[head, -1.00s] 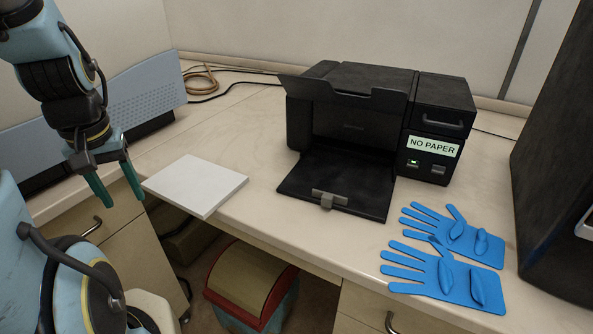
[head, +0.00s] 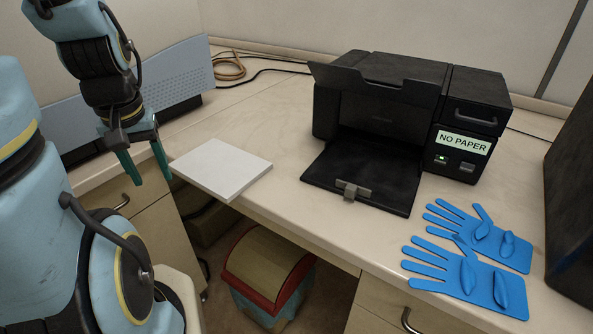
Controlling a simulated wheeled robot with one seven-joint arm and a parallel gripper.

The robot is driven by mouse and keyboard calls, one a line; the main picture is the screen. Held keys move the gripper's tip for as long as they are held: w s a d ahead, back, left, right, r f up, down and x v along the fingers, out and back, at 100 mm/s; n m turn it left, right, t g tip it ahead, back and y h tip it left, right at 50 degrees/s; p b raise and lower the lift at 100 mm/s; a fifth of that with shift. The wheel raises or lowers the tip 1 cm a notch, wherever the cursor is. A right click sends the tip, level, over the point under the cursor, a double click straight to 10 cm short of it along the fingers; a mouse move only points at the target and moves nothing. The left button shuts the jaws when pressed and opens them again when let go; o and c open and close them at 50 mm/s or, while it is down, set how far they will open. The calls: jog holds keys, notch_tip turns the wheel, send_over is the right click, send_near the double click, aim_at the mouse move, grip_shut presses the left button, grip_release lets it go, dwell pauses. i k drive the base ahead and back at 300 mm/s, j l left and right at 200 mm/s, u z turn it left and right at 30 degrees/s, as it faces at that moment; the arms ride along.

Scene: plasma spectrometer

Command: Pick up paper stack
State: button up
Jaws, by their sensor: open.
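The white paper stack (head: 221,168) lies flat on the light countertop, with its front part at the counter's front edge. My gripper (head: 148,178) points downward just left of the stack, with its two green fingers apart and nothing between them. It looks close to the stack's left corner, but I cannot tell the exact gap in depth.
A black printer (head: 410,110) with its front tray (head: 366,178) folded down and a "NO PAPER" label stands right of the stack. Blue gloves (head: 468,275) lie at the right. A red-rimmed bin (head: 268,272) stands below the counter. A grey-blue panel (head: 180,85) stands behind my gripper.

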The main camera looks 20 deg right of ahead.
aim_at(225, 170)
jog(key=k+l+u, duration=0.1)
jog(key=u, duration=0.4)
jog(key=k+u, duration=0.35)
jog(key=u, duration=0.15)
jog(key=k+j+u, duration=0.1)
jog(key=k, duration=0.35)
jog(key=k+j+u, duration=0.1)
jog(key=k+j, duration=0.2)
jog(key=k, duration=0.15)
jog(key=k+j+u, duration=0.1)
jog(key=k+j, duration=0.15)
jog(key=k, duration=0.15)
